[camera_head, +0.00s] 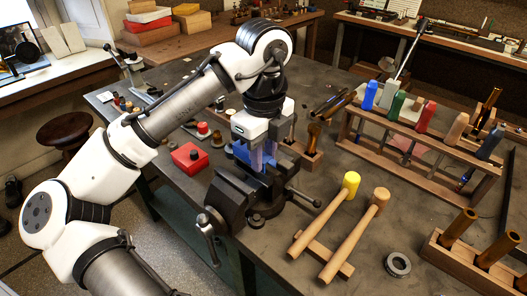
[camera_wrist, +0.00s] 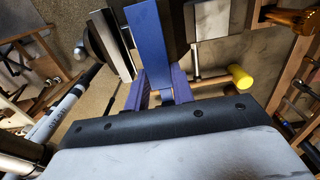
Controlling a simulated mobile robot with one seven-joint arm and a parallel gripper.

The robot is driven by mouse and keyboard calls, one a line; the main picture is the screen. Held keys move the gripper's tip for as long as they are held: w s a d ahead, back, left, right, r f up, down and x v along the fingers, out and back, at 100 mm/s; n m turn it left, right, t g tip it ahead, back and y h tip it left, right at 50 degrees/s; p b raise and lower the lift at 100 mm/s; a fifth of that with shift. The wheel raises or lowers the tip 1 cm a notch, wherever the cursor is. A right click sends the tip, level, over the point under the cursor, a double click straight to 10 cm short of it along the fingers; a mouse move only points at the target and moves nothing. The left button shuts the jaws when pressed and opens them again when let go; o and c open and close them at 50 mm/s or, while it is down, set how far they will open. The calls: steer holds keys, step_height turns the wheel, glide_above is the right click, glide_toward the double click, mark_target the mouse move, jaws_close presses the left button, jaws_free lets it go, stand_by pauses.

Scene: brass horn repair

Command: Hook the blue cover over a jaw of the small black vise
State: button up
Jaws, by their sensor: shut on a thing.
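The small black vise (camera_head: 232,198) stands at the front edge of the grey workbench, its handle hanging in front. My gripper (camera_head: 258,160) is over the vise, pointing down, shut on the blue cover (camera_head: 241,152). In the wrist view the blue cover (camera_wrist: 150,35) is a long flat blue strip reaching away from the fingers (camera_wrist: 160,92). In that view, vise parts (camera_wrist: 112,45) show left of the cover and a flat grey piece (camera_wrist: 212,20) to its right. My fingers and the cover hide part of the jaws. I cannot tell whether the cover touches a jaw.
A yellow-headed mallet (camera_head: 350,182) and a wooden mallet (camera_head: 379,197) lie right of the vise. A red box (camera_head: 190,158) sits to its left. A metal ring (camera_head: 398,265) lies near the front.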

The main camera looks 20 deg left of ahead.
steer(key=shift+f, duration=0.1)
stand_by(0.6)
steer(key=shift+f, duration=1.5)
steer(key=shift+p, duration=0.9)
stand_by(0.9)
steer(key=o, duration=1.1)
step_height(320, 180, up, 14)
steer(key=shift+f+b, duration=0.1)
steer(key=shift+b, duration=0.25)
